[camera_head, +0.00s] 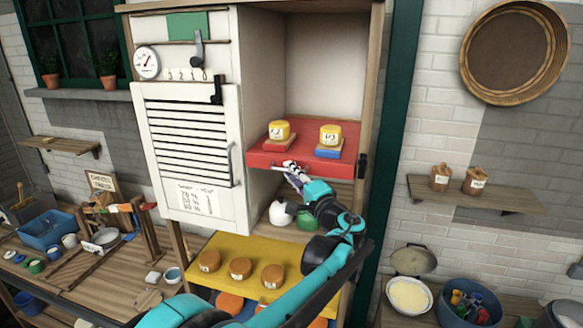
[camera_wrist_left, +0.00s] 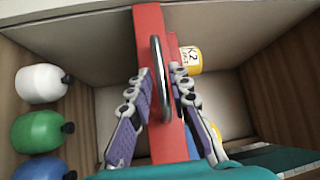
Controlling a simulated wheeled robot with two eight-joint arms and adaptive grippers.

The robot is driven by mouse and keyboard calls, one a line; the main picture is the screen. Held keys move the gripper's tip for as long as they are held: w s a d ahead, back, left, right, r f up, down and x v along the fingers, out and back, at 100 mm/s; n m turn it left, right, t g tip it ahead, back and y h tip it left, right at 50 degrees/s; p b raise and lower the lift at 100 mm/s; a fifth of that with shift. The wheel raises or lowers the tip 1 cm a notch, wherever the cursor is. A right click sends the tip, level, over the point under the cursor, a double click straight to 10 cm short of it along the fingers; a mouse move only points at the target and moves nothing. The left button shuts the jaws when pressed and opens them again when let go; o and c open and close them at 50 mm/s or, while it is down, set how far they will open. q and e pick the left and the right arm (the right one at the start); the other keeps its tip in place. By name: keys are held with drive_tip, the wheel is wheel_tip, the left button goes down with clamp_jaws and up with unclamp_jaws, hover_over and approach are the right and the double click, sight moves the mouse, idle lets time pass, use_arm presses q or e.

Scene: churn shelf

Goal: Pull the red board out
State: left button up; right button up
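The red board (camera_head: 300,153) lies flat as a shelf in the right-hand compartment of the white cabinet. Two yellow tubs, one on a red block (camera_head: 280,132) and one on a blue block (camera_head: 329,136), stand on it. In the left wrist view, the red board (camera_wrist_left: 148,25) runs upright through the picture, with a metal loop handle (camera_wrist_left: 159,78) on its front edge. My left gripper (camera_head: 292,168) is at that front edge. Its fingers (camera_wrist_left: 160,80) stand apart on either side of the handle, with gaps visible. My right gripper is not in view.
Below the red board are a white jar (camera_head: 281,212) and a green jar (camera_head: 306,220), partly hidden by my left arm. A yellow board (camera_head: 225,247) with brown round tubs lies lower. The slatted white door (camera_head: 190,150) stands left of the opening.

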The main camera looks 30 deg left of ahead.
use_arm(q)
drive_tip(key=shift+w+a+r, duration=0.1)
drive_tip(key=shift+w+a, duration=0.15)
drive_tip(key=shift+a, duration=0.15)
drive_tip(key=shift+s+a, duration=0.15)
drive_tip(key=shift+a, duration=0.05)
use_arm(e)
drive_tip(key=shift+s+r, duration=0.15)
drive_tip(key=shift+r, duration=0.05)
use_arm(q)
clamp_jaws()
